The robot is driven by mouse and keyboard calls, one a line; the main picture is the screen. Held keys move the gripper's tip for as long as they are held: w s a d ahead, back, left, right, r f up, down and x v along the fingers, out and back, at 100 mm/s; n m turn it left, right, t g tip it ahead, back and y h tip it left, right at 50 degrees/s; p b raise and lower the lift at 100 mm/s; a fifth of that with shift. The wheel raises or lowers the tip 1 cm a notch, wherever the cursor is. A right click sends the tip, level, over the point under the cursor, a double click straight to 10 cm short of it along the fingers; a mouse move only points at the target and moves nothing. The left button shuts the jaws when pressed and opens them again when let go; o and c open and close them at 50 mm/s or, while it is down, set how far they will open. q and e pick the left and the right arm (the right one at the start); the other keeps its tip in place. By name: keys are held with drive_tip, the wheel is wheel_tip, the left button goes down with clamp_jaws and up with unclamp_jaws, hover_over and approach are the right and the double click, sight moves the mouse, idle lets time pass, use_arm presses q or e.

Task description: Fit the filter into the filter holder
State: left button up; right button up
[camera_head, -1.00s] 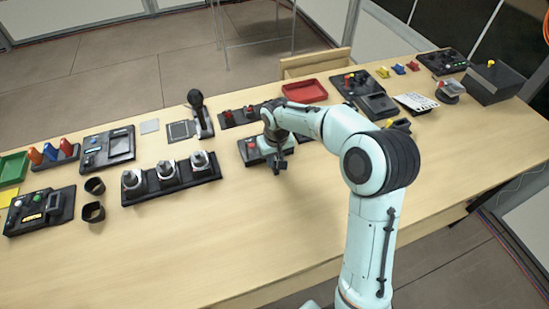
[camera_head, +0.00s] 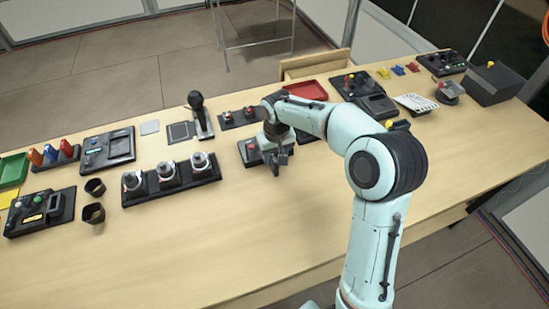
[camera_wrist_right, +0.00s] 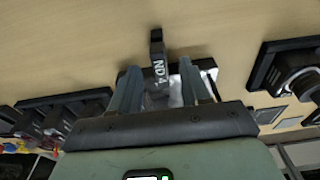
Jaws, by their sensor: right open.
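A dark plate with a bright silvery face (camera_wrist_right: 209,74) lies behind the fingers. I cannot tell which part is the filter holder. In the head view the gripper hides the filter. My left gripper is not in view.
Two dark cups (camera_head: 93,213) are further left. The table front is clear.

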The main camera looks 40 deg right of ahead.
sight(272, 158)
drive_tip(key=r, duration=0.6)
drive_tip(key=s+r, duration=0.1)
drive_tip(key=r, duration=0.1)
drive_tip(key=shift+a+r+p, duration=0.2)
drive_tip(key=shift+r+p, duration=0.2)
drive_tip(key=shift+w+d+f+g, duration=0.1)
drive_tip(key=shift+w+f+g, duration=0.6)
drive_tip(key=shift+w+f, duration=0.3)
wheel_tip(272, 158, down, 7)
drive_tip(key=shift+s+r+b, duration=0.1)
drive_tip(key=shift+s+b, duration=0.05)
drive_tip(key=shift+b, duration=0.6)
drive_tip(key=shift+d+f, duration=0.15)
drive_tip(key=shift+f, duration=1.35)
drive_tip(key=shift+d+f, duration=0.1)
drive_tip(key=shift+f, duration=1.4)
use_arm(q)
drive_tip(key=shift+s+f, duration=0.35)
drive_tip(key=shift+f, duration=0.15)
use_arm(e)
clamp_jaws()
